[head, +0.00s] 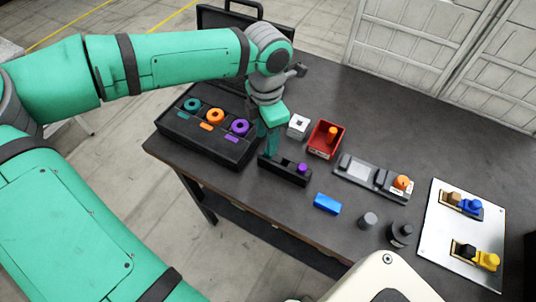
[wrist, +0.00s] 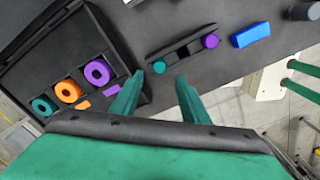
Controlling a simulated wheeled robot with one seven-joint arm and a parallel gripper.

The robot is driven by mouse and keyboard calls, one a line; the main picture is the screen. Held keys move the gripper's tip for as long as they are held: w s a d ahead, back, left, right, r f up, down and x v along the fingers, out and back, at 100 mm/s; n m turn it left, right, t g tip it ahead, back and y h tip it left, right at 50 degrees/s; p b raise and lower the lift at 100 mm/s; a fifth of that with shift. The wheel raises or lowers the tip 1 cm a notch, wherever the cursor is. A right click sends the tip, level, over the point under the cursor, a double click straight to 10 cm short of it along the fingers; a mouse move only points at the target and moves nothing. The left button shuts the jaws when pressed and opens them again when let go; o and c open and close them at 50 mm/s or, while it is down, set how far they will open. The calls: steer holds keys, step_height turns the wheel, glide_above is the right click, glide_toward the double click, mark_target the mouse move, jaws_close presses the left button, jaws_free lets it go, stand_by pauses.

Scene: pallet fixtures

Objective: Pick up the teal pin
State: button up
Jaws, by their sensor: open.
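The teal pin (wrist: 159,66) stands at the left end of a black block (wrist: 183,50). A purple pin (wrist: 210,41) is at the block's other end. In the head view the block (head: 287,173) and purple pin (head: 302,168) show, but my gripper (head: 268,145) hides the teal pin. My gripper points down over the block's left end. In the wrist view its two teal fingers (wrist: 158,82) are apart, and the teal pin shows in the gap just beyond their tips. Nothing is held. I cannot tell how high the tips are above the pin.
A black tray with teal, orange and purple rings (head: 240,127) lies left of the block. A white cube (head: 298,126), a red bin (head: 325,139) and a grey fixture (head: 372,177) stand right and behind. A blue brick (head: 327,203) lies front right. A white board (head: 462,230) is far right.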

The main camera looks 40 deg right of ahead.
steer(key=shift+s+d+f, duration=0.1)
steer(key=shift+d+f, duration=0.1)
steer(key=shift+f, duration=1.2)
steer(key=shift+d+f, duration=0.2)
steer(key=shift+f, duration=1.2)
jaws_close()
